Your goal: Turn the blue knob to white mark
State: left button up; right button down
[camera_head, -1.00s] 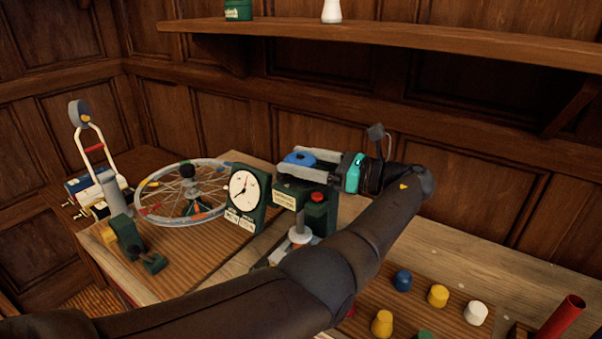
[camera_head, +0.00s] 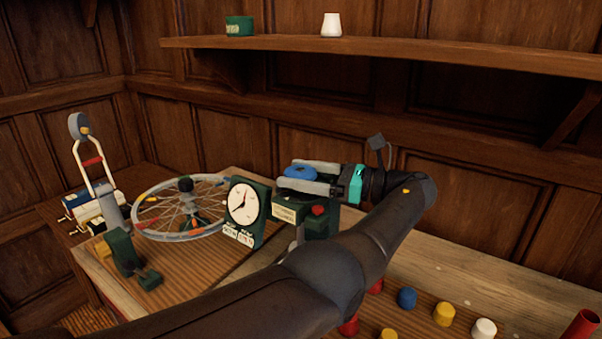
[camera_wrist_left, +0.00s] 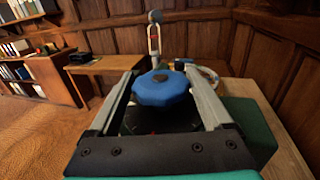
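The blue knob (camera_head: 300,172) sits on top of a dark green box (camera_head: 322,222) on the bench. My left gripper (camera_head: 292,173) reaches in from the right side of the box, with one grey finger on each side of the knob. In the left wrist view the knob (camera_wrist_left: 160,90) lies between the two fingers (camera_wrist_left: 165,68), which stand wide apart with what look like narrow gaps beside it. Contact is hard to judge. I cannot make out a white mark. My right gripper is not in view.
A dial (camera_head: 243,203) stands left of the box. A spoked wheel (camera_head: 150,222) lies farther left. A red button (camera_head: 318,210) is on the box's front. Coloured pegs, including a blue one (camera_head: 407,298), stand at the front right. A shelf (camera_head: 400,50) runs above.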

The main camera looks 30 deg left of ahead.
aim_at(300, 170)
pick_arm(q)
jog(key=shift+o, duration=1)
jog(key=shift+r, duration=0.15)
jog(key=shift+r, duration=0.3)
notch_tip(300, 170, up, 7)
jog(key=p, duration=0.2)
jog(key=shift+p, duration=0.3)
notch_tip(300, 170, up, 12)
jog(key=p, duration=0.1)
